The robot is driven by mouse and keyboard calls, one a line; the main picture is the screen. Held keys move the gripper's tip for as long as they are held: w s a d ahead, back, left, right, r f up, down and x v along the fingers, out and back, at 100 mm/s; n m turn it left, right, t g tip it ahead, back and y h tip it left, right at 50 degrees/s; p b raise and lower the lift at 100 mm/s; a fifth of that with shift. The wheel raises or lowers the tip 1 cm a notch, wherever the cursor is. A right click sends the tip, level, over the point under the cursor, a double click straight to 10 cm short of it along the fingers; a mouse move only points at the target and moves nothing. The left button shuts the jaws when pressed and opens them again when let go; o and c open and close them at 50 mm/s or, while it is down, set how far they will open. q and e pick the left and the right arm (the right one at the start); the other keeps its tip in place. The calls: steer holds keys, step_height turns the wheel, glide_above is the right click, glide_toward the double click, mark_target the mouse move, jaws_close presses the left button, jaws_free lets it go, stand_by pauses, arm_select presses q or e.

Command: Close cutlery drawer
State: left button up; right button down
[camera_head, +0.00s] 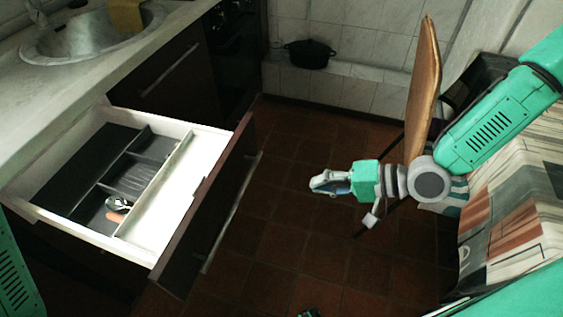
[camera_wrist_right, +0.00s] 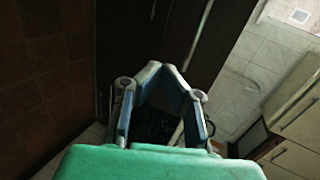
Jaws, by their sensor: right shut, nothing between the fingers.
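The cutlery drawer (camera_head: 178,219) is pulled out from the counter on the left in the head view. Its dark front panel (camera_head: 208,213) faces right and carries a long light handle (camera_head: 232,213). A black cutlery tray (camera_head: 95,178) lies inside, with a small utensil (camera_head: 118,204) in one compartment. My right gripper (camera_head: 314,183) is shut and empty, to the right of the drawer front and apart from it. It also shows in the right wrist view (camera_wrist_right: 163,68), with dark panels beyond it.
A counter with a sink (camera_head: 88,36) is at upper left. A black pot (camera_head: 310,53) stands on a tiled ledge at the back. A wooden board (camera_head: 422,90) stands close to my right arm. Open tiled floor (camera_head: 290,235) lies right of the drawer.

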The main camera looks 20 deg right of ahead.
steer(key=w+d+r+t+y+b, duration=0.2)
steer(key=w+d+r, duration=0.1)
steer(key=d, duration=0.1)
arm_select(q)
steer(key=f+b, duration=0.1)
steer(key=f, duration=0.3)
steer(key=f+b, duration=0.1)
steer(key=f, duration=0.1)
steer(key=shift+w+b, duration=0.3)
steer(key=shift+b, duration=0.05)
arm_select(e)
steer(key=x, duration=1.4)
steer(key=shift+f+m, duration=0.15)
steer(key=shift+m, duration=0.15)
arm_select(q)
steer(key=shift+d, duration=0.2)
